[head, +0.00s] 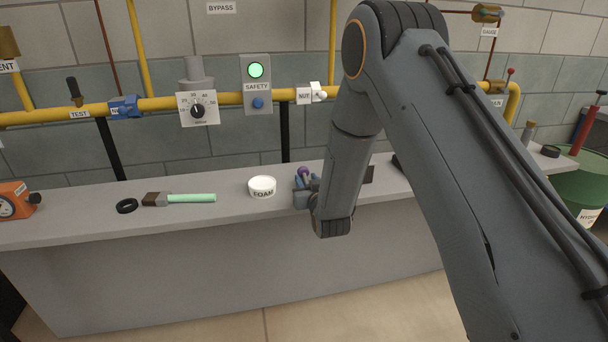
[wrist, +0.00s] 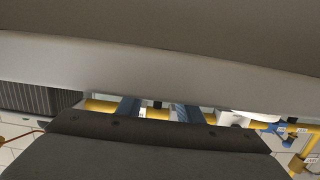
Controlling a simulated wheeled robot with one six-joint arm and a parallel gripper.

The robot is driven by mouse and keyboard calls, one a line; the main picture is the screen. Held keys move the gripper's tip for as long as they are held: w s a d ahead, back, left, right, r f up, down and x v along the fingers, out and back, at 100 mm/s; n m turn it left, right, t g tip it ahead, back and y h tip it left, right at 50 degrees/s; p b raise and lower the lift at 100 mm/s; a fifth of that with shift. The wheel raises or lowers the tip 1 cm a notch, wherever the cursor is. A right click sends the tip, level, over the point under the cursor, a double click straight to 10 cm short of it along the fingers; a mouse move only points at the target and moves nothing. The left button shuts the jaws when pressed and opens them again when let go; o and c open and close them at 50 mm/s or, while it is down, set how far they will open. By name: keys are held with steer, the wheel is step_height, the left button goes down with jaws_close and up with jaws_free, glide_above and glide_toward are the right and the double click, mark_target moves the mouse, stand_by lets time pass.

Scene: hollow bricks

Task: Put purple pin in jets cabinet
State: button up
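The purple pin (head: 303,172) is on the grey bench, just right of the white FOAM tub; only its purple upper part shows. My gripper (head: 305,186) is low at the bench beside the pin, and its fingers overlap the pin's lower part in the head view. In the wrist view my gripper (wrist: 157,110) shows two blue-grey fingers standing apart, with yellow pipe visible in the gap. I cannot make out the pin there, nor tell whether the fingers touch it. No cabinet labelled jets is readable in either view.
The white FOAM tub (head: 262,187) stands close left of my gripper. Further left on the bench (head: 90,222) are a brush (head: 180,199), a black ring (head: 127,206) and an orange gauge (head: 16,201). Yellow pipes run along the wall behind. A green barrel (head: 580,190) stands right.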

jaws_close()
steer(key=shift+r, duration=0.1)
